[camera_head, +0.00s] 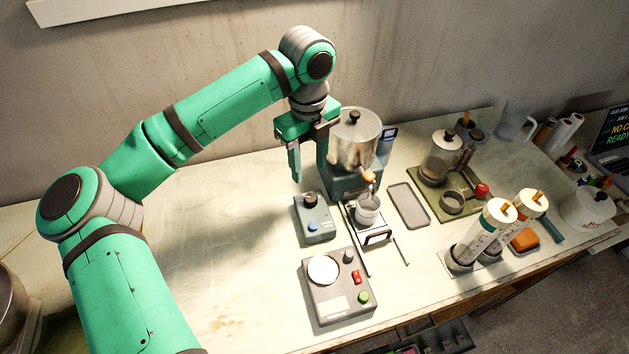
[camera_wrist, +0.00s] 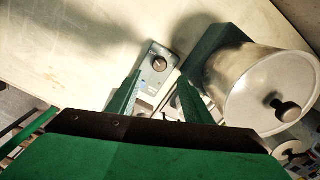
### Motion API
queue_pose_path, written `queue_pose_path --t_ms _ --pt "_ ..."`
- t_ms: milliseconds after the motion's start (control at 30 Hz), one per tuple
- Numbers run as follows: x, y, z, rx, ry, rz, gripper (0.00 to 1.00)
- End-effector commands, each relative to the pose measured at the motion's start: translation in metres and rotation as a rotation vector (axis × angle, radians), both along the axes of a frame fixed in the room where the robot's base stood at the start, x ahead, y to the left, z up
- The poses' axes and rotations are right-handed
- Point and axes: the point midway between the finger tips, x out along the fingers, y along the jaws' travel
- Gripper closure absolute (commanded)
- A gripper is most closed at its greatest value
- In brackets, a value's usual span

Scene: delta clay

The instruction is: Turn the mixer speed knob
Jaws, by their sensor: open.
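A small blue-grey control box (camera_head: 325,228) stands on the table with a black knob (camera_head: 311,198) on top and a blue button (camera_head: 312,226) in front of it. The knob also shows in the wrist view (camera_wrist: 159,63), upright on its box, just beyond the fingertips. My gripper (camera_head: 309,165) points down with its jaws apart and nothing between them. It hangs above and behind the box in the head view, clear of the knob. In the wrist view the fingers (camera_wrist: 158,85) frame the box from either side.
A metal pot on a green base (camera_head: 350,185) stands close right of my gripper. A grey panel (camera_head: 322,303) with a white disc, grey knob, red switch and green button lies in front. A small cup (camera_head: 368,212) stands right of the box. The table's left is clear.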

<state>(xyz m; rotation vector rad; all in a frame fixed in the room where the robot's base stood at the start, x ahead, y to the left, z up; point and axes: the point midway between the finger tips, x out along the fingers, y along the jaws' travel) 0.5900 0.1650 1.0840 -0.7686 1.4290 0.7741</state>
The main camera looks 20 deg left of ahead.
Motion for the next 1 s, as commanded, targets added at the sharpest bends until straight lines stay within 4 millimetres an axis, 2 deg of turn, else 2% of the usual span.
queue_pose_path --t_ms 200,400,600,800,1000 --pt "0.001 -0.005 -0.028 -0.005 0.002 -0.007 0.54" --pt "0.0 -0.003 -0.065 -0.005 0.002 -0.005 0.54" --pt "0.0 -0.002 -0.092 -0.005 0.001 -0.002 0.54" --pt "0.0 -0.002 -0.104 -0.004 0.0 -0.003 0.54" --pt "0.0 -0.002 -0.105 -0.004 0.0 -0.003 0.54"
